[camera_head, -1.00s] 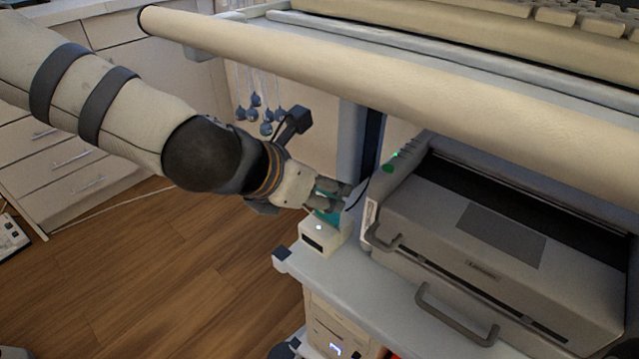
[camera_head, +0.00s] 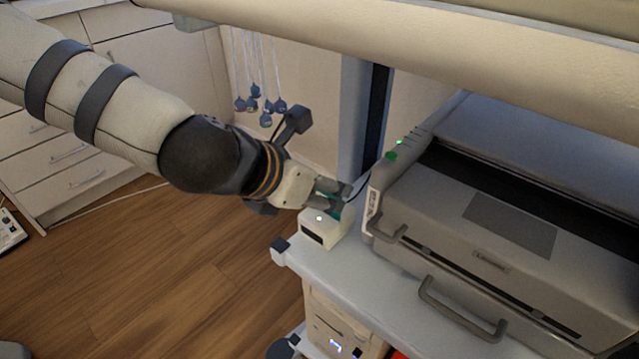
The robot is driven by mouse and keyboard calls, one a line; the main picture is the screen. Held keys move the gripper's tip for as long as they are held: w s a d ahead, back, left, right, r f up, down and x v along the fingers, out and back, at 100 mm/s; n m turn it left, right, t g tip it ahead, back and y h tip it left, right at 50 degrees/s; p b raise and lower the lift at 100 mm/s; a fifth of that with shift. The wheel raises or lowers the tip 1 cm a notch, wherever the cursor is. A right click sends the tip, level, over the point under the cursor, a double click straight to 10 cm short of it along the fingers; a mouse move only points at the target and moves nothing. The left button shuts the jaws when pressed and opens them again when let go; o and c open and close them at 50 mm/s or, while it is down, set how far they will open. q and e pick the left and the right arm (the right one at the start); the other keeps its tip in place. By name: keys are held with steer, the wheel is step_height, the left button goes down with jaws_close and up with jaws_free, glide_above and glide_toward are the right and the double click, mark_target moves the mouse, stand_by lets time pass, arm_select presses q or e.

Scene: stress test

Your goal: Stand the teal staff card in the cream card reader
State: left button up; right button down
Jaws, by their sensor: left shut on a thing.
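The cream card reader (camera_head: 319,235) stands near the corner of the grey shelf, with a dark slot on its front and a small light on top. My left gripper (camera_head: 341,197) is shut on the teal staff card (camera_head: 335,215) just above and behind the reader's top. Only a small strip of the card shows between the fingers and the reader. I cannot tell whether its lower edge is inside the reader. My right gripper is not in view.
A large grey machine (camera_head: 490,225) with handles stands right beside the reader. A thick cream bar (camera_head: 420,50) crosses above. A dark post (camera_head: 375,115) rises behind. Blue bulbs (camera_head: 260,105) hang at the back. Wooden floor (camera_head: 170,270) lies open at left.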

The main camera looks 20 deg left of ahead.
arm_select(q)
steer(key=o, duration=0.8)
steer(key=shift+o, duration=0.2)
steer(key=v, duration=0.7)
steer(key=shift+s+r, duration=0.2)
